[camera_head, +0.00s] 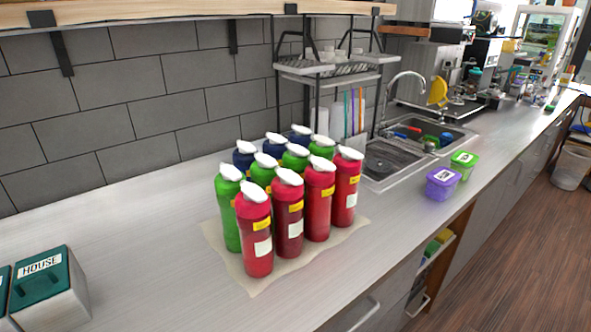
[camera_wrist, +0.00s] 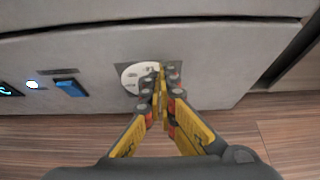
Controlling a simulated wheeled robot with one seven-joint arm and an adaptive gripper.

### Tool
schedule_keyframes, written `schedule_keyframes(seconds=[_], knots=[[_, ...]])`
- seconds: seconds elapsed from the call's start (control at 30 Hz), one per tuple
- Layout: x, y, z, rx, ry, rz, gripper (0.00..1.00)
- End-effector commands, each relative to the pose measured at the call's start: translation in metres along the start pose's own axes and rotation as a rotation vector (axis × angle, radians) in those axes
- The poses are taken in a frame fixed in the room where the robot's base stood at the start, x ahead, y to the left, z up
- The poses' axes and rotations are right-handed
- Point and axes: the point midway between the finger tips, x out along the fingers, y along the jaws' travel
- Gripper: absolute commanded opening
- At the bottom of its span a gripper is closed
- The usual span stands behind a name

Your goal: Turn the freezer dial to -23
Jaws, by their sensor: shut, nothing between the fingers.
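The freezer dial (camera_wrist: 132,77) is a round white disc with dark marks on a grey panel (camera_wrist: 215,60) in the wrist view. My gripper (camera_wrist: 160,72) is shut, with its yellow fingers together just in front of the dial's right part. The fingertips hide that part of the dial. I cannot tell whether they touch it, nor which number the dial is set to. The head view shows neither the dial nor my gripper.
Left of the dial are a blue switch (camera_wrist: 70,87) and a small lit lamp (camera_wrist: 32,85). Wooden floor (camera_wrist: 285,140) lies below the panel. In the head view, several bottles (camera_head: 288,205) stand on the counter (camera_head: 150,230), with a sink (camera_head: 390,165) behind.

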Motion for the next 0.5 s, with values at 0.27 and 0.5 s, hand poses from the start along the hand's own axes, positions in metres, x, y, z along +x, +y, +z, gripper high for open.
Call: schedule_keyframes(seconds=[0.27, 0.5], knots=[[-0.022, 0.000, -0.012, 0.002, 0.000, -0.002, 0.00], [-0.044, 0.001, -0.025, 0.003, 0.000, -0.001, 0.00]])
